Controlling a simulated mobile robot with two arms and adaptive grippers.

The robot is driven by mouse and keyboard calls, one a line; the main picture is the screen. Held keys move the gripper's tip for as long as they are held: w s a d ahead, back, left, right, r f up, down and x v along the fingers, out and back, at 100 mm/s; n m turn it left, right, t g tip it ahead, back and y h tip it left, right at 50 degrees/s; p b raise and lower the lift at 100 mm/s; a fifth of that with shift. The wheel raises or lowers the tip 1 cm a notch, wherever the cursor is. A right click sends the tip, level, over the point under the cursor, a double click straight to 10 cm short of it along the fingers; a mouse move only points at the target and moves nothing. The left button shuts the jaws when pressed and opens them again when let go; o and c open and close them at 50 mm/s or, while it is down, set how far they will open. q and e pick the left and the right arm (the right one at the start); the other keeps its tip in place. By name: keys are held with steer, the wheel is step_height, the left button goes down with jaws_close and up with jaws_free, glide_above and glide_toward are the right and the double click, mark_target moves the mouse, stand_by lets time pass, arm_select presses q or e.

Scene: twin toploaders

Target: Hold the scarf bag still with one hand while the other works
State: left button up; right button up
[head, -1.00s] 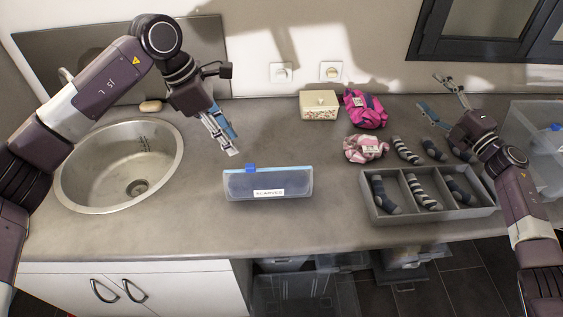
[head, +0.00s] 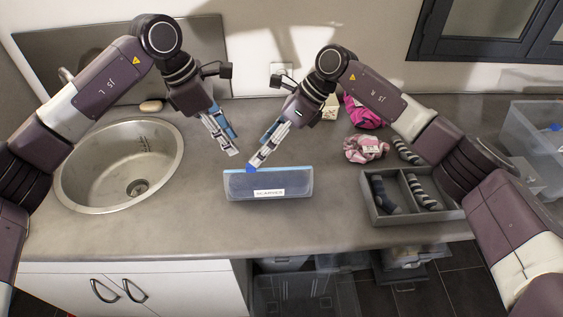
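The scarf bag (head: 285,187), a dark blue pouch with a clear front and a white "SCARVES" label (head: 269,193), lies on the counter in the middle of the head view. A blue slider tab (head: 251,169) sits at the left end of its top edge. My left gripper (head: 236,146) is above and behind the bag's left end, apart from it, with its two fingertips separated and nothing between them. My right gripper (head: 258,156) points down-left, its tips at or just above the blue tab. Whether it grips the tab cannot be told.
A round sink (head: 137,188) lies to the left, with a soap bar (head: 150,106) behind it. A grey divided tray (head: 400,217) with socks is to the right, partly behind my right arm. A pink scrunchie (head: 366,149) and a clear bin (head: 535,140) are also right.

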mark_target(250, 165)
steer(key=d+f+n+h, duration=0.1)
steer(key=h, duration=0.1)
steer(key=s+d+f+n+h, duration=0.1)
steer(key=f+h, duration=0.1)
steer(key=d+f+n+h, duration=0.1)
steer(key=h, duration=0.1)
steer(key=shift+s+d+f+n+h, duration=0.15)
steer(key=shift+d+f+n+h, duration=0.1)
steer(key=shift+f+n+h, duration=0.05)
steer(key=shift+d+f+t+h, duration=0.15)
steer(key=shift+d+t+h, duration=0.1)
steer(key=shift+t+h, duration=0.05)
steer(key=shift+d+f, duration=0.15)
steer(key=shift+f, duration=0.15)
step_height(250, 165, down, 7)
steer(key=shift+f, duration=0.15)
steer(key=shift+c, duration=0.3)
arm_select(q)
steer(key=shift+o, duration=0.4)
arm_select(e)
steer(key=c, duration=1.6)
arm_select(q)
steer(key=shift+m+g+h, duration=0.3)
steer(key=shift+m, duration=0.5)
steer(key=x, duration=0.9)
steer(key=shift+w+f, duration=0.25)
steer(key=shift+f, duration=0.1)
